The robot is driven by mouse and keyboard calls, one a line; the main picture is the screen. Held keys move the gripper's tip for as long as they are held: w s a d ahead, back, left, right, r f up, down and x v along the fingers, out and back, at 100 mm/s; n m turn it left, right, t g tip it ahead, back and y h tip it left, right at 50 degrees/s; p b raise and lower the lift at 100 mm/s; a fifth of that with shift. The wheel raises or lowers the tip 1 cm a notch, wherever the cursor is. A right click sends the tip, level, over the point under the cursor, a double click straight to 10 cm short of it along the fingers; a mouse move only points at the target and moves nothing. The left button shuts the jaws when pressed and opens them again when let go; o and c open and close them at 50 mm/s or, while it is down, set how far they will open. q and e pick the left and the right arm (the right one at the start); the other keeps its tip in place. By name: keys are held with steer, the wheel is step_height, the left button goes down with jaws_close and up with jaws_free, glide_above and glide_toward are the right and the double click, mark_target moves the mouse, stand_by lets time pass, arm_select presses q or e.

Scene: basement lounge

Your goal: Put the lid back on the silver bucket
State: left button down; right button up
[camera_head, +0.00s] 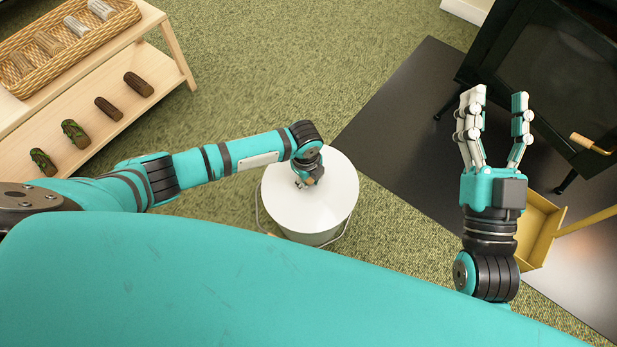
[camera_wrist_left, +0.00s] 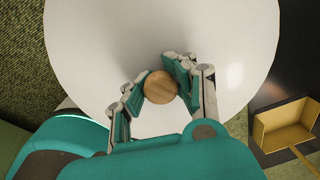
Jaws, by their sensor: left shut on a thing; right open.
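The white round lid (camera_head: 330,190) lies over the top of the silver bucket (camera_head: 318,239), which stands on the green carpet. Only a strip of the bucket's side and its thin wire handle show below the lid. My left gripper (camera_head: 304,183) is over the lid and shut on its wooden knob. In the left wrist view the knob (camera_wrist_left: 160,87) sits between the fingers (camera_wrist_left: 157,90), with the white lid (camera_wrist_left: 90,45) behind it. Whether the lid is fully seated on the rim I cannot tell. My right gripper (camera_head: 497,108) is open and empty, raised at the right.
A dark floor plate (camera_head: 400,130) lies right of the bucket, under a black stove (camera_head: 560,70). A yellow dustpan (camera_head: 540,232) lies by my right arm. A wooden shelf (camera_head: 120,40) with a wicker basket and logs stands at upper left. Carpet beyond the bucket is clear.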

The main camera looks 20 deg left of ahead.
arm_select(q)
steer(key=shift+f, duration=0.15)
arm_select(e)
steer(key=shift+w+f+g, duration=0.35)
steer(key=shift+f+g, duration=0.05)
steer(key=shift+f, duration=0.2)
stand_by(0.6)
steer(key=shift+w+f, duration=0.1)
steer(key=shift+f, duration=0.15)
stand_by(0.6)
arm_select(q)
steer(key=shift+p, duration=0.4)
arm_select(e)
steer(key=shift+w+d+f+g+h, duration=0.1)
steer(key=shift+w+f+g+h, duration=0.1)
steer(key=shift+f+g+h, duration=0.45)
steer(key=shift+f, duration=0.35)
